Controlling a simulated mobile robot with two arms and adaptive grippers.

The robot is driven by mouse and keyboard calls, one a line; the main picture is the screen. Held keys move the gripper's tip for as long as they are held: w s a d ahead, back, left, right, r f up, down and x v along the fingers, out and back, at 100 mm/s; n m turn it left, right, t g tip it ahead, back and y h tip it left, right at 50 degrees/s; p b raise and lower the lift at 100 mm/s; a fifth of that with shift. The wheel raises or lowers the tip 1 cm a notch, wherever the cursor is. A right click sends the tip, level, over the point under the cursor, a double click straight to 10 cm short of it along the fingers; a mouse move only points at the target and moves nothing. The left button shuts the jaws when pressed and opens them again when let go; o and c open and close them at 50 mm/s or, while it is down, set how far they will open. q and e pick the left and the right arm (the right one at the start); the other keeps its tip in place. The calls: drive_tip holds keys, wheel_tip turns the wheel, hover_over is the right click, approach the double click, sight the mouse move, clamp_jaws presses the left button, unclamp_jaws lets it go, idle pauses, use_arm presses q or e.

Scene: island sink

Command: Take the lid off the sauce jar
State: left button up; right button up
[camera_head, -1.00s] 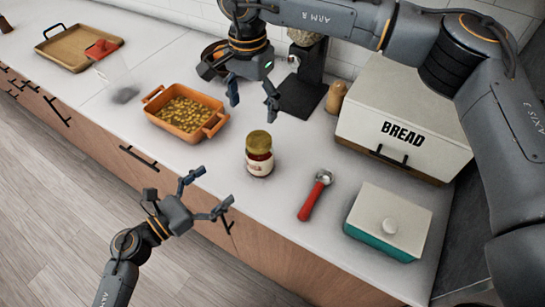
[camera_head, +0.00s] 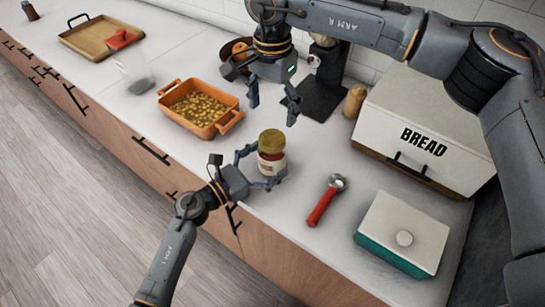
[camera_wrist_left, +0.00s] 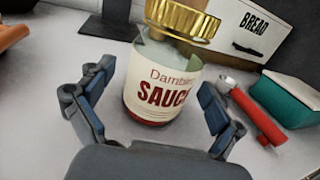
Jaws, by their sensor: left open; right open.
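The sauce jar (camera_head: 271,163) stands upright on the white counter, with its gold lid (camera_head: 271,141) on top. In the left wrist view the jar (camera_wrist_left: 163,85) shows a "SAUCE" label, and its lid (camera_wrist_left: 184,20) is cut by the top edge. My left gripper (camera_head: 262,167) is open, with its fingers on either side of the jar's lower body. In the left wrist view gaps show between the fingers and the jar. My right gripper (camera_head: 272,100) is open and empty, above the counter behind the jar, higher than the lid.
A red-handled scoop (camera_head: 326,200) and a teal box with a white lid (camera_head: 403,233) lie right of the jar. A bread box (camera_head: 420,125) stands behind them. An orange baking dish (camera_head: 200,108) is to the left. A wooden shaker (camera_head: 354,101) stands at the back.

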use_arm(q)
drive_tip(key=shift+x, duration=0.8)
drive_tip(key=shift+d, duration=0.1)
